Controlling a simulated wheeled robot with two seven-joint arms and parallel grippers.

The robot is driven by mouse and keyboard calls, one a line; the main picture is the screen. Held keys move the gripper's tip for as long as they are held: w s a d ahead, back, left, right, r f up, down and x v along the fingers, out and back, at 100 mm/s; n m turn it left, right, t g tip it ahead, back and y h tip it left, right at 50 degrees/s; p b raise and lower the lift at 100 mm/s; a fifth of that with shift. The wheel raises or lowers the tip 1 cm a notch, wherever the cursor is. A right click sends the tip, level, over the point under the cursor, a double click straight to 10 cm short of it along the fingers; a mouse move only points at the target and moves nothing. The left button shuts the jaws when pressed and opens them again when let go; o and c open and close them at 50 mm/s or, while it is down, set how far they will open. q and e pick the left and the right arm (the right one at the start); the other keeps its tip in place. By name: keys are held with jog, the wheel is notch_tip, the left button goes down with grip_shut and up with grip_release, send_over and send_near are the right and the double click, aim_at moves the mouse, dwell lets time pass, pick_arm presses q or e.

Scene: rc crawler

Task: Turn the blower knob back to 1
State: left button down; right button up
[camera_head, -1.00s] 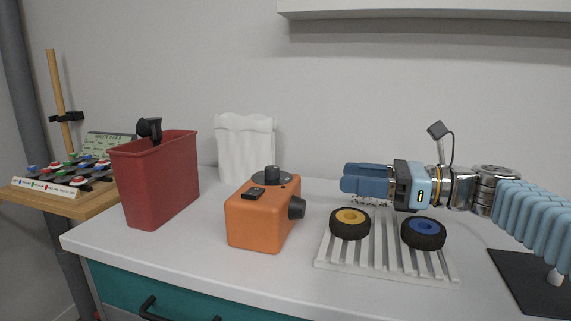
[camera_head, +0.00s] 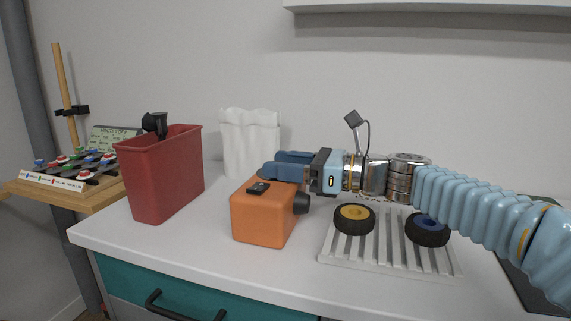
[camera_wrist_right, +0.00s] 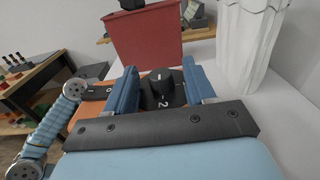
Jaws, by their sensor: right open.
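My left gripper is not in view.
A red bin (camera_head: 160,180) holding a black item stands left of the blower, and a white bag-like container (camera_head: 250,143) behind. A ribbed white rack (camera_head: 385,258) with two wheels lies under my right arm. The counter's front left is clear.

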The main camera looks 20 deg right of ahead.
jog(key=shift+c, duration=0.3)
grip_shut()
jog(key=shift+w+r+n+g+p, duration=0.1)
jog(key=shift+r+n+g+p, duration=0.2)
jog(key=shift+p, duration=0.4)
jog(key=n+g+y+p, duration=0.1)
jog(key=p, duration=0.1)
jog(key=n+g+y+p, duration=0.1)
jog(key=g, duration=0.1)
jog(key=shift+w+d+g+p, duration=0.2)
jog(key=shift+g+p, duration=0.1)
jog(key=shift+p, duration=0.1)
jog(key=shift+f+n+g+y+p, duration=0.15)
jog(key=shift+n+g+y+p, duration=0.25)
jog(key=shift+n+g, duration=0.55)
jog(key=shift+w+f+n+g, duration=0.1)
jog(key=shift+n+g, duration=0.55)
jog(key=shift+g, duration=0.5)
